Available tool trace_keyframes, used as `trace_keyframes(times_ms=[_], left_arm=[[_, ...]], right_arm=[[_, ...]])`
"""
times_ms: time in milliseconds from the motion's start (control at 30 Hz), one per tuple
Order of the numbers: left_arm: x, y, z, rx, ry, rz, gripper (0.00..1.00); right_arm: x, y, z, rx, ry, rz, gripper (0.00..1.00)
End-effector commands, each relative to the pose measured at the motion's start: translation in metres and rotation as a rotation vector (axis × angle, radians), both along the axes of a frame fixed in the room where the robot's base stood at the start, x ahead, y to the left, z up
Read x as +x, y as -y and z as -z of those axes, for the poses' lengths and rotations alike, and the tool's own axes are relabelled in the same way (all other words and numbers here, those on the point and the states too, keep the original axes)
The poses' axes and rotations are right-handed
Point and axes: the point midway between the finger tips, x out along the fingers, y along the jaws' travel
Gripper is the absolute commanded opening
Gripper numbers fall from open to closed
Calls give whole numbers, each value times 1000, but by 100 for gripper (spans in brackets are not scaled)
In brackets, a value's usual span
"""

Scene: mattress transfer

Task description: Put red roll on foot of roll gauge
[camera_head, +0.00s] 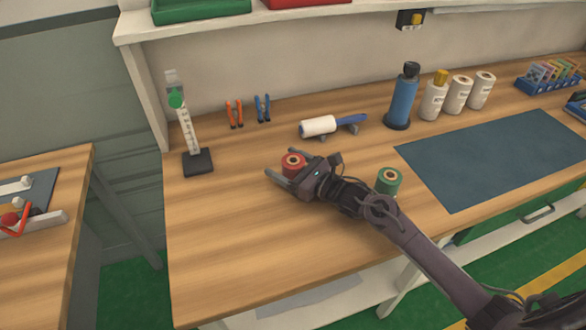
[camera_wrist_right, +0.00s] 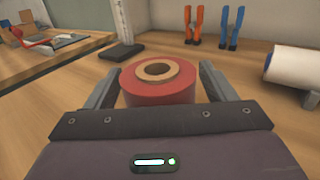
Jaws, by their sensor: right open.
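The red roll (camera_head: 292,162) stands upright on the wooden table, with its tan core facing up. In the right wrist view the red roll (camera_wrist_right: 160,84) sits between the two fingers. My right gripper (camera_head: 276,163) is open around it, one finger on each side; whether a finger touches it I cannot tell. The roll gauge (camera_head: 188,125) stands at the back left of the table, with a white scale, a green round part near its top and a dark square foot (camera_head: 198,163). The foot (camera_wrist_right: 122,52) also shows in the right wrist view, bare on top. My left gripper is out of view.
A green roll (camera_head: 388,181) stands beside my right forearm. A blue bottle (camera_head: 402,100) and a dark mat (camera_head: 490,160) are at right. The table between red roll and gauge is clear.

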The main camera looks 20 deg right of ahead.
Motion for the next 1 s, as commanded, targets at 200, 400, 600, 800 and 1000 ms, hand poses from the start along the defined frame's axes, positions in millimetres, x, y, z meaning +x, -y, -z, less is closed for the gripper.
trace_keyframes(times_ms=[200,400,600,800,1000], left_arm=[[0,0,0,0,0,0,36],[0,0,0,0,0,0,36],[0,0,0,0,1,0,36],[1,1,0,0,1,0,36],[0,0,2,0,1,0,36]], right_arm=[[0,0,1,-1,-1,0,72],[0,0,1,0,0,0,46],[0,0,-1,0,2,1,20],[0,1,-1,0,2,1,17],[0,1,-10,-1,4,0,17]])
